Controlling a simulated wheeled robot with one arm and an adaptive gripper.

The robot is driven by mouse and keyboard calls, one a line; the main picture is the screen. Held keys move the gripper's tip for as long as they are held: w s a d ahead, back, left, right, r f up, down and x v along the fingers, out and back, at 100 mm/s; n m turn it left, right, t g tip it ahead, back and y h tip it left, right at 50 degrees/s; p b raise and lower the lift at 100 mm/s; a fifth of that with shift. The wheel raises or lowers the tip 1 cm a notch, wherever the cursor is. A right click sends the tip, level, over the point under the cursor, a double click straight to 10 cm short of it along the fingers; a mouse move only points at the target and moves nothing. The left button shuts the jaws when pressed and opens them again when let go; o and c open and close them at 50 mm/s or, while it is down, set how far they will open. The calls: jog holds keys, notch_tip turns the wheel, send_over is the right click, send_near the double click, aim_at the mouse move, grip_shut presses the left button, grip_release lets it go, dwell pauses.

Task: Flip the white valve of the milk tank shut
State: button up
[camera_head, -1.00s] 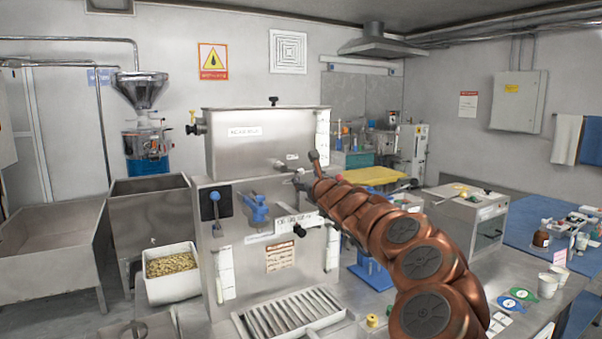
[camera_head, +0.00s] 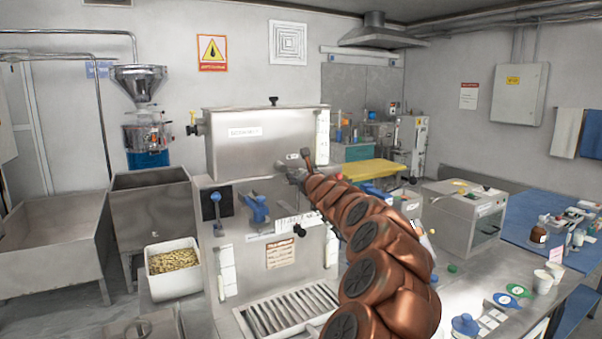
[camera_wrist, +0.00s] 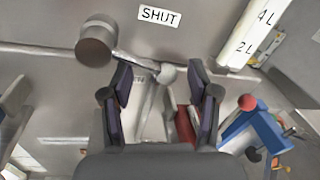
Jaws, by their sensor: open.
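The steel milk tank (camera_head: 260,150) stands on top of a steel machine in the head view. In the wrist view, the valve (camera_wrist: 95,45) shows as a grey round hub with a pale lever pointing right and slightly down to a whitish ball knob (camera_wrist: 167,72). A "SHUT" label (camera_wrist: 160,15) is on the tank wall above the knob. My gripper (camera_wrist: 158,75) is open, with one dark finger on each side of the knob. I cannot tell whether either finger touches it. In the head view, my gripper is small at the tank's lower right, and the lever is not clear.
A gauge strip marked 4L and 2L (camera_wrist: 262,35) is at the upper right of the wrist view. A blue part with a red ball (camera_wrist: 247,103) lies right of my gripper. Blue levers (camera_head: 256,210) are on the machine front, above a slatted drip tray (camera_head: 288,312).

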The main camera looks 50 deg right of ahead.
jog(key=shift+c, duration=0.2)
grip_shut()
jog(key=shift+r, duration=0.1)
dwell(0.5)
